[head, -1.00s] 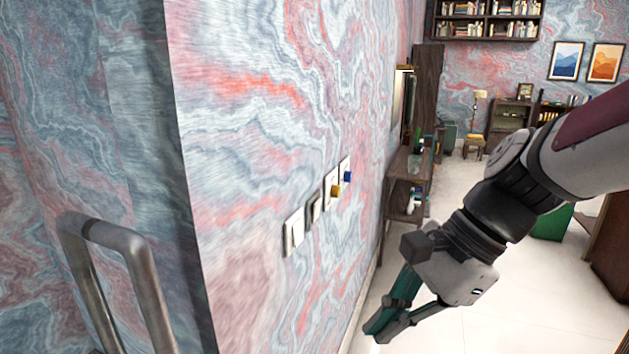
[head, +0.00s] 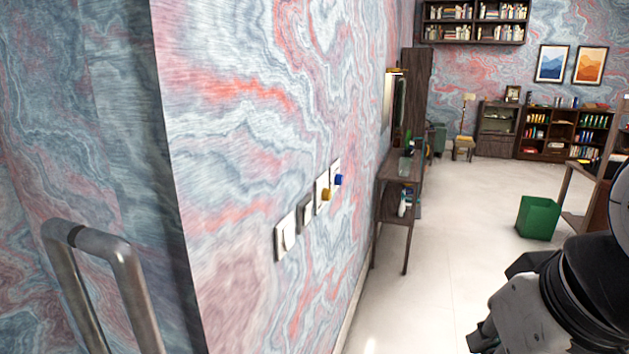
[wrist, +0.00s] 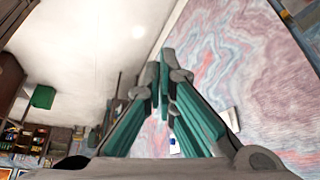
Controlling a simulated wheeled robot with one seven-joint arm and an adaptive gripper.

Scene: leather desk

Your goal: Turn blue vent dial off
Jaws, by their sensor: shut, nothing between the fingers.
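The blue vent dial (head: 338,180) sticks out from a white plate on the marbled wall, the farthest of a row of wall fittings. A small blue spot that looks like it shows between the fingers in the wrist view (wrist: 174,147). My gripper (wrist: 164,70) has teal fingers that meet at their tips, with nothing between them. In the head view only part of my wrist shows at the bottom right, well right of the dial and apart from it; the fingertips are out of frame there.
A yellow dial (head: 326,195) sits just nearer than the blue one, then a dark-edged switch (head: 305,213) and a white switch (head: 286,236). A metal handle (head: 100,250) is at the left. A wooden side table (head: 396,190) stands along the wall beyond. A green bin (head: 538,218) is on open floor.

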